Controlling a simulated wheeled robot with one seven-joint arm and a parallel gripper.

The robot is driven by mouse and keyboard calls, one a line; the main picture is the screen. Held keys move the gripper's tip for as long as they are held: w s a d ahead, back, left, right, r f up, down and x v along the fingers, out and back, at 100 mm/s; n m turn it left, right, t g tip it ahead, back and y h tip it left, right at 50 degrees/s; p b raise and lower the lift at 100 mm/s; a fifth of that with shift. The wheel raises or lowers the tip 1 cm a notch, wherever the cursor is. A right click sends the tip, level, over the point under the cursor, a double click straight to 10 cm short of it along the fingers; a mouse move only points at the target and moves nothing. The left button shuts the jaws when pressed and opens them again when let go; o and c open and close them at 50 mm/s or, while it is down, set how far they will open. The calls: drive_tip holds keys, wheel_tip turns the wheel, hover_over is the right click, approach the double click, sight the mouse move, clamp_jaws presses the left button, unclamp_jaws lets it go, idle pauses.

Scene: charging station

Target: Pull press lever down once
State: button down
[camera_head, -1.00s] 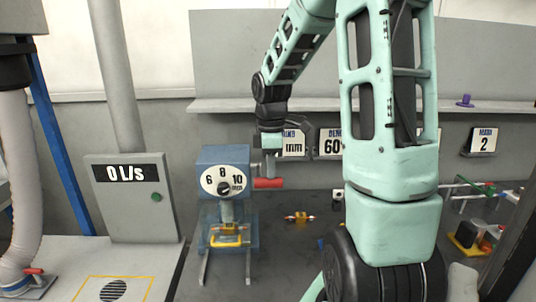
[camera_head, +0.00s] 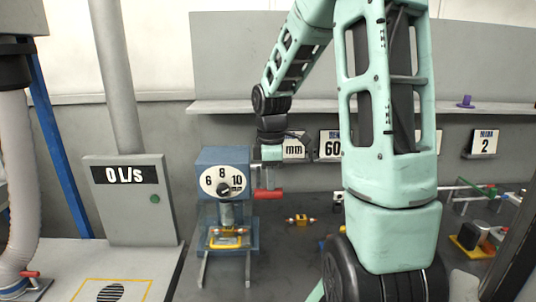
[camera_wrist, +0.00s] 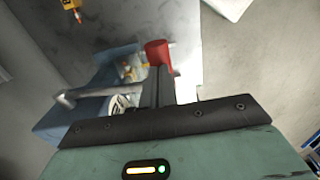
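The blue press (camera_head: 224,160) stands on the dark bench, with a dial reading 6, 8 and 10 on its front. Its lever's red handle (camera_head: 268,194) sticks out on the right side; the handle also shows in the wrist view (camera_wrist: 157,50), with the grey lever arm (camera_wrist: 85,93) to its left. My gripper (camera_head: 268,184) is above the handle, pointing down. In the wrist view its dark fingers (camera_wrist: 157,72) are close together, with their tips at the red handle. They look shut; the exact contact is partly hidden.
A yellow-framed part (camera_head: 229,240) sits at the press base. A small orange piece (camera_head: 299,220) lies on the bench to the right. A grey box (camera_head: 130,200) showing 0 L/s stands left. My arm hides part of the right side of the bench.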

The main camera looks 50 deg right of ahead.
sight(271, 197)
drive_tip(key=shift+f, duration=0.25)
drive_tip(key=shift+f+b, duration=0.75)
drive_tip(key=shift+f, duration=0.5)
drive_tip(key=shift+f, duration=0.2)
drive_tip(key=shift+f+b, duration=0.7)
drive_tip(key=shift+f, duration=0.45)
drive_tip(key=shift+w+d+f+b, duration=0.15)
drive_tip(key=shift+f+b, duration=0.4)
drive_tip(key=shift+f, duration=0.4)
